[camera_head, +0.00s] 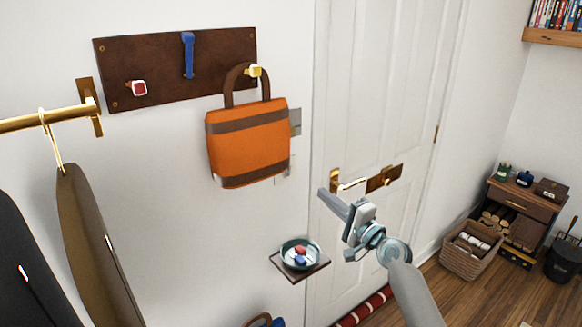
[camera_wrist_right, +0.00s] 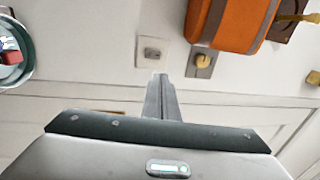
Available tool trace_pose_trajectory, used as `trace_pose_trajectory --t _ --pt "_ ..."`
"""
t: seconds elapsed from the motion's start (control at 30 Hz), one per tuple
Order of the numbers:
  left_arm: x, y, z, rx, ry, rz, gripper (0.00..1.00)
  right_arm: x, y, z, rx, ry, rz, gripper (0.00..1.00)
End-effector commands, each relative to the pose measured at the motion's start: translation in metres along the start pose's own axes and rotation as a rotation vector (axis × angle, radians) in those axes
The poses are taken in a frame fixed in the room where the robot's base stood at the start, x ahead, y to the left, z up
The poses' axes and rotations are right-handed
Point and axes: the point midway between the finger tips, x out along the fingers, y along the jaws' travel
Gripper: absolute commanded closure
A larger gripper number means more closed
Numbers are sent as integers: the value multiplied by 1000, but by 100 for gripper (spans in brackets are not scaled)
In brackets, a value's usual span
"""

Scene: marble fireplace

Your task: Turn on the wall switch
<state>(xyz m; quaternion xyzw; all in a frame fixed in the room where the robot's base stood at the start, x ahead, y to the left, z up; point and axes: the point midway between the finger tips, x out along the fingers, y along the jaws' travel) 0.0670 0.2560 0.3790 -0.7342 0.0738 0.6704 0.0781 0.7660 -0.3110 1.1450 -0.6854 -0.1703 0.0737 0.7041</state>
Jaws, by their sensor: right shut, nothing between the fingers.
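A white wall plate (camera_wrist_right: 152,53) with a small raised piece in its middle is on the white wall in the right wrist view. Beside it is a grey plate with a round yellow knob (camera_wrist_right: 202,62). In the head view the grey plate (camera_head: 296,121) and the white plate (camera_head: 286,170) are partly hidden behind the orange bag (camera_head: 248,142). I cannot tell whether the switch is on or off. My right gripper (camera_head: 324,194) is shut and empty, in front of the door, right of and below the plates. In the wrist view its fingertips (camera_wrist_right: 160,77) point toward the white plate, apparently apart from it. My left gripper is not in view.
The bag hangs from a yellow peg (camera_head: 254,71) on a dark board (camera_head: 120,62). A small shelf (camera_head: 288,276) with a bowl (camera_head: 300,245) juts out below. The white door (camera_head: 372,90) has a brass handle (camera_head: 349,184). Hangers hang from a gold rail (camera_head: 40,119) at left.

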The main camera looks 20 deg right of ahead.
Motion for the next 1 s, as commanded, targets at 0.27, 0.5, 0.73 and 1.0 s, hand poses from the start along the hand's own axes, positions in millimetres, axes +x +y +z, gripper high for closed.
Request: trace_pose_trajectory --t 0.27,0.5,0.73,1.0 --pt "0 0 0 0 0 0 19 0 1 0 -1 0 0 100" --pt "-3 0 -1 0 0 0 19 9 -1 0 0 -1 0 100" --pt "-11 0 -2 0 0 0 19 37 -2 0 1 0 0 100" --pt "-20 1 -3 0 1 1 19 83 -1 0 1 0 1 100"
